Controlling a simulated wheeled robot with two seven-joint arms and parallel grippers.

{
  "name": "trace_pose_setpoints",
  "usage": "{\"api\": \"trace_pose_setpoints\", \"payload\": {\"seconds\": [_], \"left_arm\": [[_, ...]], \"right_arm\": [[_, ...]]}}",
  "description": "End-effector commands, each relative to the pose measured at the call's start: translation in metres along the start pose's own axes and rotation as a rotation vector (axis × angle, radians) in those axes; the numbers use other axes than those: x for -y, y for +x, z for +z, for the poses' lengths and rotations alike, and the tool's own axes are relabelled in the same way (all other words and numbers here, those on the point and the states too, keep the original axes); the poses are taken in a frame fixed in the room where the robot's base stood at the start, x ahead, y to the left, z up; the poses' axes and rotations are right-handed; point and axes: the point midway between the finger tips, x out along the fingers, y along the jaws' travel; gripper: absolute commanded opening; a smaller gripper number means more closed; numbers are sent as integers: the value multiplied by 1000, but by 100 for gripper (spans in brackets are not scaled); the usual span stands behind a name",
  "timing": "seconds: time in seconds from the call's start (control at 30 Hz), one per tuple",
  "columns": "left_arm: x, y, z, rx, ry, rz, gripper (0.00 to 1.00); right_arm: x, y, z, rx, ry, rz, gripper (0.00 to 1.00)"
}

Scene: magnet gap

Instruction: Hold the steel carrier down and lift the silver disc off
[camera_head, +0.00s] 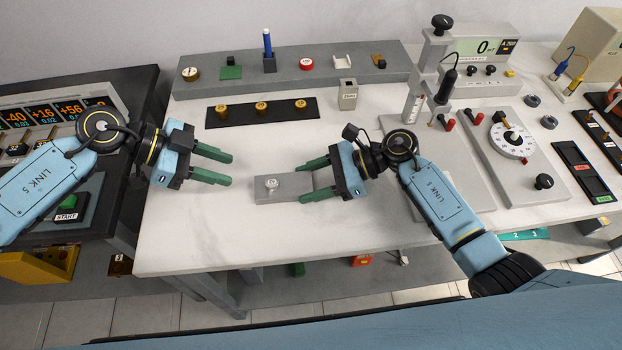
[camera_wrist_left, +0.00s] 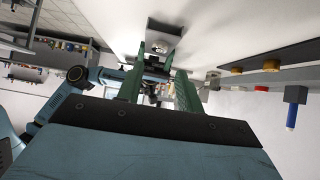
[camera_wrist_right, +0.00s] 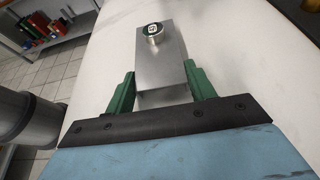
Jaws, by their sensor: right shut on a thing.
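The steel carrier (camera_head: 284,187) is a grey block lying on the white table. The silver disc (camera_head: 271,184) sits on its left end; it also shows on the carrier's far end in the right wrist view (camera_wrist_right: 154,32). My right gripper (camera_head: 312,180) is shut on the carrier's right part, one green finger on each side, as the right wrist view (camera_wrist_right: 160,88) shows. My left gripper (camera_head: 228,169) is open and empty, left of the carrier and apart from it. In the left wrist view the disc (camera_wrist_left: 160,47) lies beyond and between the open fingers.
A black strip with several brass knobs (camera_head: 261,108) lies behind the carrier. A grey shelf (camera_head: 320,67) with small parts stands at the back. A stand with a gauge (camera_head: 435,70) and a dial panel (camera_head: 512,140) are to the right. The table front is clear.

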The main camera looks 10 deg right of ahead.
Motion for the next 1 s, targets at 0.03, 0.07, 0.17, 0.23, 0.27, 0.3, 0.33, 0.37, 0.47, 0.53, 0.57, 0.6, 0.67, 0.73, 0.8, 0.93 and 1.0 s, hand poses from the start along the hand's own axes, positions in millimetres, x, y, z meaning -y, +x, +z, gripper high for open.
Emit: {"api": "trace_pose_setpoints", "payload": {"seconds": [0.03,0.07,0.17,0.23,0.27,0.3,0.33,0.37,0.47,0.53,0.57,0.6,0.67,0.73,0.8,0.93,1.0], "left_arm": [[0,0,0,0,0,0,36],[0,0,0,0,0,0,36],[0,2,-2,5,9,7,40],[-2,7,-7,24,39,29,40],[-2,11,-11,38,59,44,40],[-4,16,-17,64,94,70,40],[-6,21,-22,89,127,94,40],[-7,26,-27,120,163,118,40],[-11,42,-45,252,305,205,40],[-12,49,-56,363,406,257,40],[-12,51,-60,412,447,275,40],[-12,53,-65,478,498,297,40],[-10,54,-72,572,566,320,40],[-7,53,-80,671,631,337,40],[-4,50,-86,751,678,347,40],[-1,48,-92,837,724,352,40],[0,48,-91,854,732,353,40]], "right_arm": [[0,0,0,0,0,0,32],[0,0,0,0,0,0,28],[0,0,0,0,0,0,28],[0,0,0,0,0,0,28],[0,0,0,0,0,0,28],[0,0,0,0,0,0,28],[0,0,0,0,0,0,28],[0,0,0,0,0,0,28],[0,0,0,0,-1,0,28],[0,0,0,0,0,0,28],[0,0,0,0,0,0,28],[0,0,0,0,0,0,28],[0,0,0,0,0,0,28],[0,0,0,0,0,0,28],[0,0,0,0,0,0,28],[0,0,0,0,0,0,28],[0,0,0,0,0,0,28]]}}
